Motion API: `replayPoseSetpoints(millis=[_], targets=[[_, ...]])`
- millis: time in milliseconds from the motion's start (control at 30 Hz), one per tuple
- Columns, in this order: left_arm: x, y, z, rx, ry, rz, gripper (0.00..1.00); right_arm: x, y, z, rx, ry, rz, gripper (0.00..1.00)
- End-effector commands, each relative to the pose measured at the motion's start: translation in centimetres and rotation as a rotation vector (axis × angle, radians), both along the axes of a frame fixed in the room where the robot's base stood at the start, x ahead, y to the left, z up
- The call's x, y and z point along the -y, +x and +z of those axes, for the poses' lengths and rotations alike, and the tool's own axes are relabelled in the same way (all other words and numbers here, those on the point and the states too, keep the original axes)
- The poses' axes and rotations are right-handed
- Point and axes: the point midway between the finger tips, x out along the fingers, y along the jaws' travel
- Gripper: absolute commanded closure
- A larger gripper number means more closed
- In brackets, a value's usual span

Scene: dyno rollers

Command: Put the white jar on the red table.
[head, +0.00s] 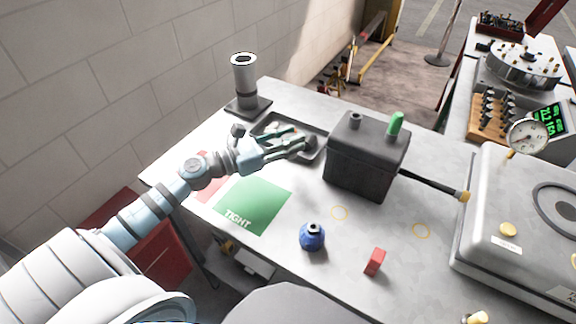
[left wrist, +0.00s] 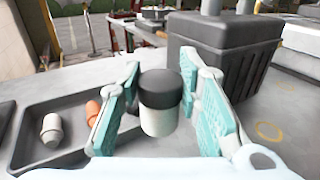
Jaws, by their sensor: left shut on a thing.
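The white jar (left wrist: 158,121) with a dark lid is upright between the teal finger pads of my left gripper (left wrist: 158,105) in the left wrist view. My left gripper (head: 300,143) is shut on it, beside the grey tray (head: 318,151). In the head view the jar is mostly hidden by the fingers. I cannot tell whether it touches the worktop. A red table-like piece (head: 165,262) stands low at the left, beyond the worktop's edge and partly behind my left arm. My right gripper is not in view.
A black box (head: 366,165) with a green knob stands just right of the gripper. A grey post (head: 244,85) stands behind. A green mat (head: 255,205), blue jar (head: 313,237) and red block (head: 375,262) lie nearer. The tray holds a white-grey piece (left wrist: 50,130) and an orange one (left wrist: 94,112).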

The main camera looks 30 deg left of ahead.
Motion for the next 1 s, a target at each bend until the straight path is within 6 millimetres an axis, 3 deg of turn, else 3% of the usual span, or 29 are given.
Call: replayPoseSetpoints(millis=[300,667,700,800,1000], targets=[[0.0,0.0,-5.4,0.0,-0.001,0.0,0.97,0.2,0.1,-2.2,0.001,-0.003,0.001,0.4],[0.0,0.0,-5.8,0.001,0.002,-0.002,0.97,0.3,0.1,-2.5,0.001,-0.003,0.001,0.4],[0.0,0.0,-5.8,0.0,0.001,-0.002,0.66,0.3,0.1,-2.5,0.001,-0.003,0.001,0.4],[0.0,0.0,-5.7,0.0,0.001,-0.002,0.5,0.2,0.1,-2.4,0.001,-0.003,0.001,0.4],[0.0,0.0,-5.7,0.0,0.001,-0.002,0.49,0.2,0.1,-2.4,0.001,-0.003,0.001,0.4]])
